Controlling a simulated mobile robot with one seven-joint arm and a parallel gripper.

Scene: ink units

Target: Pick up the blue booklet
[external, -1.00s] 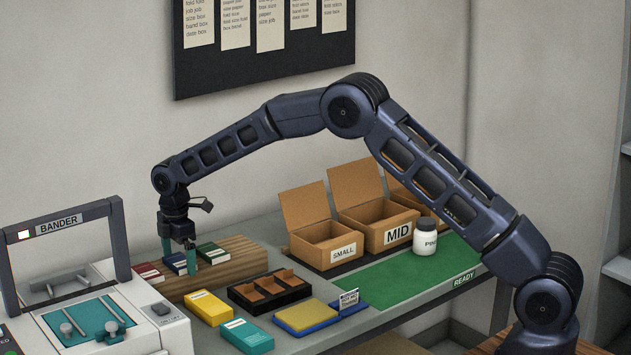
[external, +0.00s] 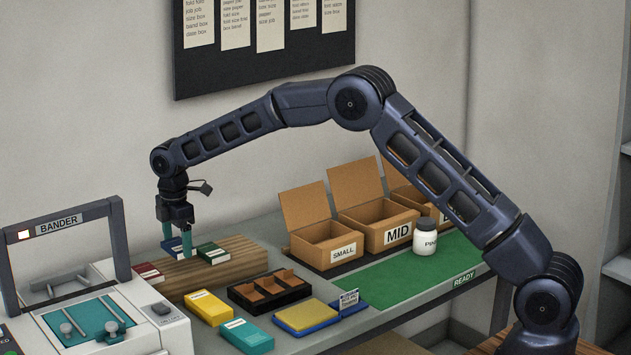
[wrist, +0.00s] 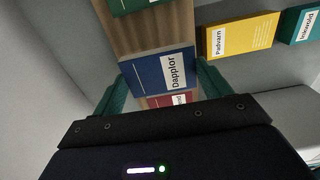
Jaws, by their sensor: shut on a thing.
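The blue booklet (external: 174,246) is held between the teal fingers of my gripper (external: 177,242), a little above the wooden board (external: 220,268). In the wrist view the blue booklet (wrist: 152,76) shows its white "Dapplor" label, with a finger of my gripper (wrist: 162,92) at each side. My gripper is shut on it. The part of the booklet behind the fingers is hidden in the external view.
A red booklet (external: 148,272) and a green booklet (external: 213,254) lie on the board beside the held one. A yellow box (external: 208,307), a teal box (external: 246,335) and a black tray (external: 268,306) stand in front. The bander (external: 95,315) is at left. The green mat (external: 385,285) has free room.

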